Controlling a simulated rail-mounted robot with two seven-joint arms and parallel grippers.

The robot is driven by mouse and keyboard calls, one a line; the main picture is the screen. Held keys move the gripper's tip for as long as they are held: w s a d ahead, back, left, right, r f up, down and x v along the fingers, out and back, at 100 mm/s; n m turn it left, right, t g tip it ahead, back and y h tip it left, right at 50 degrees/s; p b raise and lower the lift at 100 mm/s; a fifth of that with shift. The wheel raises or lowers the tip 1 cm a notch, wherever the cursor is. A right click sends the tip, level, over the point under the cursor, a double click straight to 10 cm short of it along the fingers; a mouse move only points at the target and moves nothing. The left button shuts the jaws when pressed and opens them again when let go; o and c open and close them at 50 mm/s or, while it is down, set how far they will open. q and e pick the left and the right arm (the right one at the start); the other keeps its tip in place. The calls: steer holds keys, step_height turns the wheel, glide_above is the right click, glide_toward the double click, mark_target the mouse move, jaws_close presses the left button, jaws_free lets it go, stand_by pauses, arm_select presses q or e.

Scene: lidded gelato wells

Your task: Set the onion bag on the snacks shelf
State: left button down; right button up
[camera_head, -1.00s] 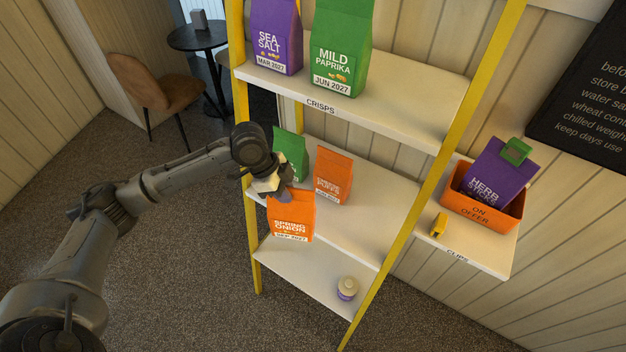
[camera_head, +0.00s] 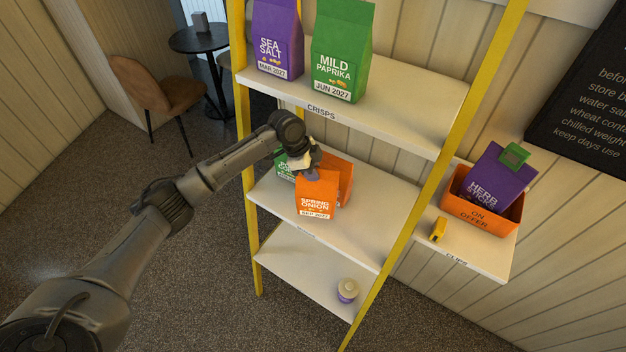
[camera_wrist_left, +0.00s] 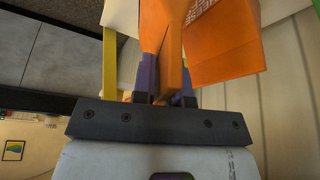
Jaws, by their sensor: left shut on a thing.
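The orange spring onion bag (camera_head: 316,200) hangs upright from my left gripper (camera_head: 312,174), which is shut on its top edge. It is over the middle shelf (camera_head: 355,233), in front of the other bags there; I cannot tell whether its base touches the board. In the left wrist view the purple-grey fingers of the left gripper (camera_wrist_left: 167,80) pinch the orange bag (camera_wrist_left: 160,30). The middle shelf's label is mostly hidden or too small to read. My right gripper is not in view.
Behind the held bag stand an orange bag (camera_head: 345,177) and a partly hidden green bag (camera_head: 283,166). The top shelf holds sea salt (camera_head: 277,40) and mild paprika (camera_head: 340,55) bags. The middle shelf's right part is clear.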

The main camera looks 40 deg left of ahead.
mark_target(317, 191)
arm_select(q)
step_height(317, 191, down, 4)
steer(key=shift+w+f, duration=0.1)
steer(key=shift+w, duration=0.05)
steer(key=shift+f, duration=0.15)
steer(key=c, duration=1.1)
jaws_free()
steer(key=shift+c, duration=0.2)
